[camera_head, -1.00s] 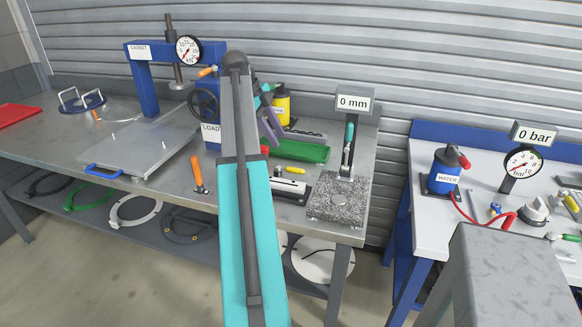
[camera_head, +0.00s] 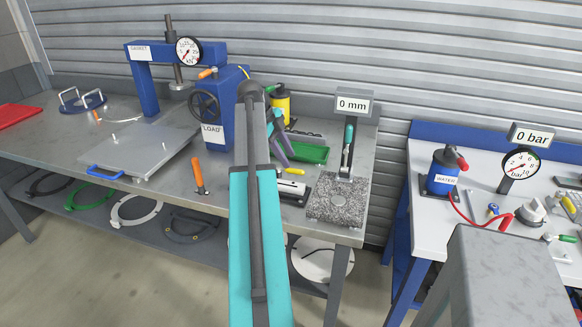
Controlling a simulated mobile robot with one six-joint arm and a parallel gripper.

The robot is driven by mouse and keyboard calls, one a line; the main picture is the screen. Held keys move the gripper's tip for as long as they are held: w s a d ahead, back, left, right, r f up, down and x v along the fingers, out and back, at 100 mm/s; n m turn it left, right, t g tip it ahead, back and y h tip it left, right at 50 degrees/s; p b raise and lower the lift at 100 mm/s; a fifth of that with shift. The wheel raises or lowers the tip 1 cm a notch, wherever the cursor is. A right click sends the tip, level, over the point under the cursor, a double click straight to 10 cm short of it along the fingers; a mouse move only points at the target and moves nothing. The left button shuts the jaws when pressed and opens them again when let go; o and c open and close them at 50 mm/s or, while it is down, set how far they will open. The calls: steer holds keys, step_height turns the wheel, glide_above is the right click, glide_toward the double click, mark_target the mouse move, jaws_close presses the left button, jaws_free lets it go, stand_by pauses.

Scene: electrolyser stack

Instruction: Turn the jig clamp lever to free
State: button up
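A flat grey jig plate (camera_head: 135,150) with upright pins and a blue handle lies on the left bench. An upright lever with an orange grip (camera_head: 197,172) stands right of it, near the bench's front edge. A small orange-tipped part (camera_head: 96,116) lies at the plate's back left. No label shows which one is the clamp lever. My gripper (camera_head: 284,150), purple and teal, is mostly hidden behind my arm. It is over the green tray area, right of the orange lever and apart from it. Its opening cannot be made out.
A blue press (camera_head: 140,80) with a gauge and a LOAD handwheel unit (camera_head: 212,120) stands behind. A green tray (camera_head: 312,154), a yellow bottle (camera_head: 281,106) and a granite gauge stand (camera_head: 338,200) are to the right. A grey block (camera_head: 510,275) is at front right.

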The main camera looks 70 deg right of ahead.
mark_target(294, 170)
steer(key=shift+p+x, duration=0.45)
steer(key=shift+x, duration=2.25)
steer(key=shift+c, duration=0.3)
jaws_close()
steer(key=shift+a+f, duration=0.15)
steer(key=shift+a, duration=0.15)
steer(key=shift+w+d, duration=0.1)
steer(key=shift+d, duration=0.1)
